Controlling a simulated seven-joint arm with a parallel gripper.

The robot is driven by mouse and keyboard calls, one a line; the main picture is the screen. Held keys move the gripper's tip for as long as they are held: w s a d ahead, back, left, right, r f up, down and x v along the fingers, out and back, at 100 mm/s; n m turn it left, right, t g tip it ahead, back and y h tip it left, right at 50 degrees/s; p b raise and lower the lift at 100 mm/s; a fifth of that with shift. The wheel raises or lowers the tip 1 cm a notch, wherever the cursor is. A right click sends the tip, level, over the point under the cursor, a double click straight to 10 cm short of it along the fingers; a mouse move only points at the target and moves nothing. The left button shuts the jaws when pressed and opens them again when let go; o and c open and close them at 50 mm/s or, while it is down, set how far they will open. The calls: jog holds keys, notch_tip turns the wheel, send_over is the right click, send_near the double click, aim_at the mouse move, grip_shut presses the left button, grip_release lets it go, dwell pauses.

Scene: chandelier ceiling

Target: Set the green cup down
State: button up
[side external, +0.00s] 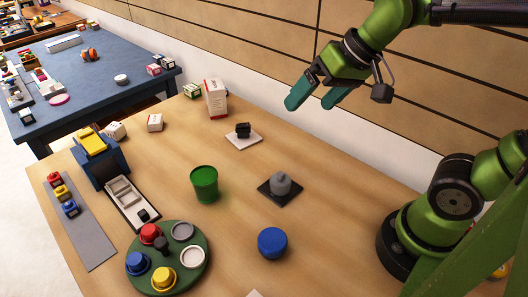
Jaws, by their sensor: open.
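The green cup (205,184) stands upright on the wooden table (330,215), near the middle of the view. Nothing is touching it. My gripper (313,100) is in the upper right, high above the table's back edge and well apart from the cup. Its two teal fingers are spread and nothing is between them.
A grey weight on a dark square (280,186) and a blue round object (272,243) stand right of the cup. A round green tray (168,258) with small cups is in front. A black block on a white square (243,132) is behind. A wall borders the back.

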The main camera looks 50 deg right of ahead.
jog(key=shift+m+t, duration=0.4)
jog(key=shift+t, duration=0.3)
jog(key=shift+s+d+f, duration=0.25)
jog(key=shift+s, duration=0.45)
jog(key=shift+s+d+f, duration=0.3)
jog(key=shift+s, duration=0.35)
jog(key=shift+s+d+f, duration=0.25)
jog(key=shift+s, duration=0.45)
